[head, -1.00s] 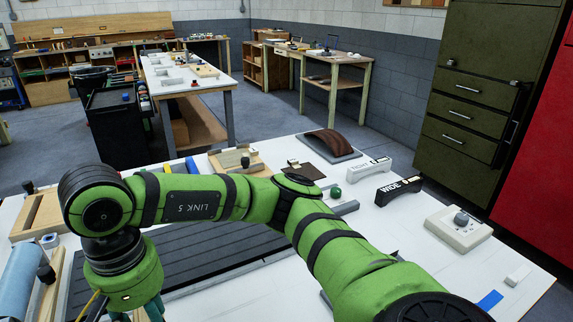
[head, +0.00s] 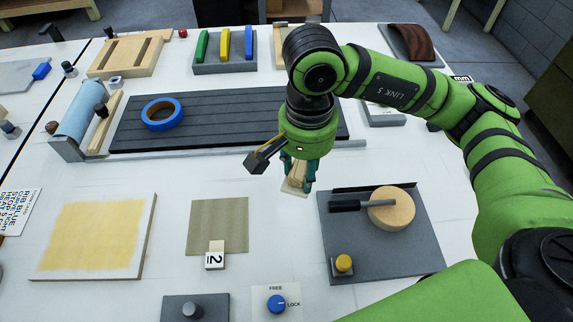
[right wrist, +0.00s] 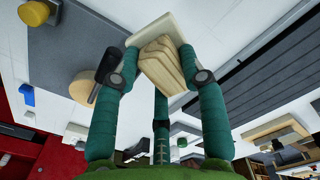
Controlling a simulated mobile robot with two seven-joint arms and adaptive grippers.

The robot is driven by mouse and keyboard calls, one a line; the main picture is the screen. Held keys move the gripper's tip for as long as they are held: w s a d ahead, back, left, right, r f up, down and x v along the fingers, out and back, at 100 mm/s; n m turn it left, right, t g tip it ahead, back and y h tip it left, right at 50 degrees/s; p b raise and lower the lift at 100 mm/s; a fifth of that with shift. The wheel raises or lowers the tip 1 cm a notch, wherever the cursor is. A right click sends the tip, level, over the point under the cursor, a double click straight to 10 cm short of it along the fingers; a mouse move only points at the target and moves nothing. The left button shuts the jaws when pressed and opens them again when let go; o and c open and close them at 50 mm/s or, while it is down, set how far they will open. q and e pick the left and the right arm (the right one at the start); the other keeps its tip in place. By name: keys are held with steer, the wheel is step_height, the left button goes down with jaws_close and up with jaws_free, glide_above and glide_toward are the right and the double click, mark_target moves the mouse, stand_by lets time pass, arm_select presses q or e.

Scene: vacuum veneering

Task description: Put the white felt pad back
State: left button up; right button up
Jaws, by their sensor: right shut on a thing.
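My right gripper (head: 298,180) hangs over the white table between the dark grooved bed and the grey plate. Its fingers are shut on a pale wooden block, which also shows in the right wrist view (right wrist: 165,65). A whitish flat pad, the white felt pad (head: 294,191), is at the block's far end; it shows past the fingertips in the right wrist view (right wrist: 160,32). I cannot tell whether the pad touches the table. My left gripper is not in view.
Left of the gripper lie a brown sheet (head: 218,225) with a number tag and a yellowish panel (head: 95,235). Right of it is a grey plate (head: 395,250) with a round wooden disc (head: 391,209). Behind is the grooved bed (head: 225,125) with blue tape (head: 164,113).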

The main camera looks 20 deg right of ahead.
steer(key=p, duration=0.2)
glide_above(282, 181)
step_height(282, 181, down, 4)
steer(key=shift+s+r, duration=0.1)
step_height(282, 181, down, 4)
steer(key=shift+r+p, duration=0.1)
steer(key=shift+p, duration=0.65)
steer(key=shift+f, duration=0.2)
steer(key=shift+f+b, duration=0.2)
steer(key=shift+b, duration=0.15)
steer(key=o, duration=1)
steer(key=shift+r, duration=0.1)
